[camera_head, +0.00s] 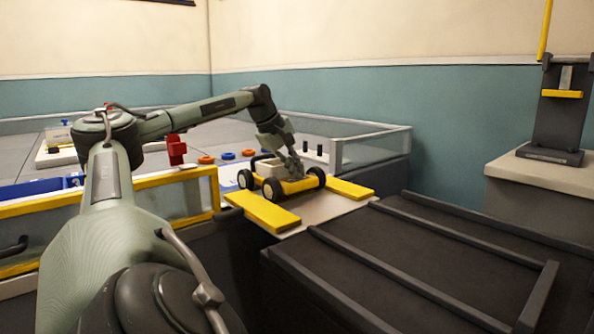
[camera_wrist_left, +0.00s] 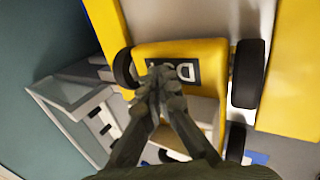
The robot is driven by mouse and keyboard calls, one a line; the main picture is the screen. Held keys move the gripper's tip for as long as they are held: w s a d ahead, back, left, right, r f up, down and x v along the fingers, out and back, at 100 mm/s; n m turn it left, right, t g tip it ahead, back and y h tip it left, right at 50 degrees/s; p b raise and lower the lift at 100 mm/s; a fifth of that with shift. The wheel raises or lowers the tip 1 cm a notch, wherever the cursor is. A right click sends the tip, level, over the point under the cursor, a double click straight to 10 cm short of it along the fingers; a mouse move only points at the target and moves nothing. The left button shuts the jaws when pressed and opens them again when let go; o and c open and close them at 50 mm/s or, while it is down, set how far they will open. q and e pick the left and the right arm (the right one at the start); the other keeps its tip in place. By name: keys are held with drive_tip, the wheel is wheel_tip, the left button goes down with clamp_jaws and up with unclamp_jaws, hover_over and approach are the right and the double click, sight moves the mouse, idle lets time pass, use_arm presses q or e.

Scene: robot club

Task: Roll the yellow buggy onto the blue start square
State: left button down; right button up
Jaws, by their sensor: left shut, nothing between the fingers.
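The yellow buggy (camera_head: 303,184) has dark wheels and a pale box on top. It stands upright at the arena's opening, between two yellow strips, and fills much of the left wrist view (camera_wrist_left: 205,52). My left gripper (camera_head: 297,172) is shut and empty, right at the buggy's body. In the left wrist view its fingertips (camera_wrist_left: 160,76) overlap the buggy's dark label; I cannot tell whether they touch it. A blue patch (camera_wrist_left: 258,157) shows past the wheels, perhaps part of the start square, which is mostly hidden. My right gripper is not in view.
Yellow strips (camera_head: 263,212) and (camera_head: 350,189) flank the pale entry plate. A dark ribbed platform (camera_head: 400,250) lies in front.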

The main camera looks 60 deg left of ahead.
sight(284, 165)
use_arm(q)
drive_tip(key=shift+s+a+f+p, duration=0.15)
drive_tip(key=shift+a+p, duration=0.1)
drive_tip(key=shift+a, duration=0.25)
drive_tip(key=shift+s+a+r+p, duration=0.1)
drive_tip(key=shift+a+p, duration=0.1)
drive_tip(key=shift+a, duration=0.25)
drive_tip(key=shift+s+a+p, duration=0.25)
drive_tip(key=shift+a+p, duration=0.4)
drive_tip(key=shift+a, duration=0.2)
drive_tip(key=shift+s+a+p, duration=0.2)
drive_tip(key=shift+a+p, duration=0.45)
drive_tip(key=shift+a, duration=0.2)
drive_tip(key=shift+s+a+p, duration=0.1)
drive_tip(key=shift+a+p, duration=0.25)
drive_tip(key=shift+a, duration=0.1)
drive_tip(key=shift+a+f, duration=0.15)
drive_tip(key=shift+d+r+p, duration=0.2)
drive_tip(key=shift+d+r, duration=0.15)
drive_tip(key=shift+r, duration=0.2)
drive_tip(key=shift+d+r+p, duration=0.15)
drive_tip(key=shift+d+r, duration=0.2)
drive_tip(key=shift+r, duration=0.2)
wheel_tip(284, 165, up, 9)
drive_tip(key=p, duration=0.8)
